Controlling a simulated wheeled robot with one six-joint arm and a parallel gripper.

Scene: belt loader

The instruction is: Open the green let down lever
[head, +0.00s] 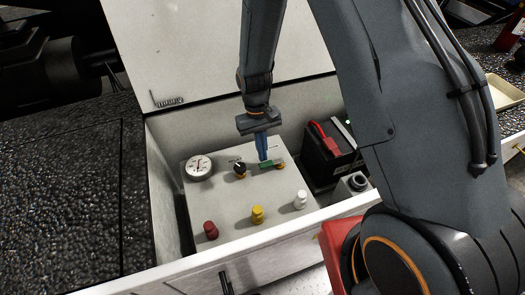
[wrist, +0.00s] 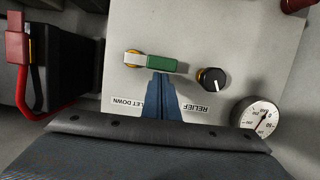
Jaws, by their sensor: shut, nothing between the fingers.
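The green let down lever (wrist: 162,64) sits on the grey control panel above the upside-down "LET DOWN" label (wrist: 129,101) in the wrist view. Its pivot end is pale and yellow at the left, and its green handle points right. In the head view the lever (head: 267,163) shows on the far side of the panel, partly behind my fingers. My gripper (head: 262,157) is shut and empty, with blue fingers pointing down at the lever. In the wrist view the fingertips (wrist: 159,75) are at the lever's lower edge; I cannot tell whether they touch it.
A black relief knob (wrist: 212,78) and a gauge (wrist: 258,117) are beside the lever. Red (head: 210,230), yellow (head: 257,214) and white (head: 300,200) knobs stand nearer on the panel. A black battery (head: 330,152) with red clamp is to the right. White box walls (head: 215,262) surround the panel.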

